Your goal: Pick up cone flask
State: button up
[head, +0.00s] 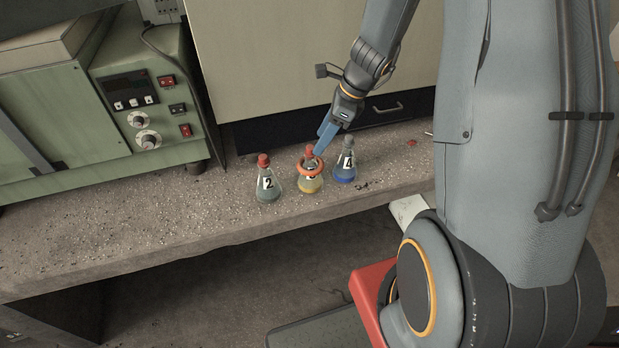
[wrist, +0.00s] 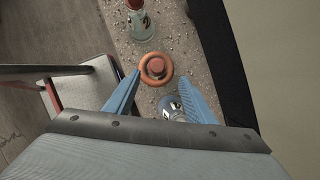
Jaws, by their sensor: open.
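Three cone flasks stand upright in a row on the concrete bench. The left flask (head: 269,185) holds grey-green liquid, has a red stopper and is labelled 2. The middle flask (head: 310,183) holds yellow liquid, with a red stopper and an orange ring (head: 298,169) around its upper part; its label is partly hidden. The right flask (head: 345,171) holds blue liquid, has a grey stopper and is labelled 4. My gripper (head: 319,150) is open at the middle flask's top. In the wrist view, its blue fingertips (wrist: 158,77) flank the orange ring (wrist: 145,80) and stopper.
A green instrument (head: 150,105) with knobs and a display stands at the left. A cabinet with a drawer handle (head: 388,107) is behind the flasks. The bench (head: 130,235) is clear left of the flasks, and its front edge is close to them.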

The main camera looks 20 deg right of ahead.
jog(key=x, duration=0.3)
jog(key=p+x, duration=0.1)
jog(key=x, duration=0.2)
jog(key=shift+s+a+r, duration=0.1)
jog(key=shift+s+a, duration=0.1)
jog(key=shift+a, duration=0.2)
jog(key=shift+w+a+f, duration=0.15)
jog(key=shift+f, duration=0.45)
grip_shut()
dwell(0.6)
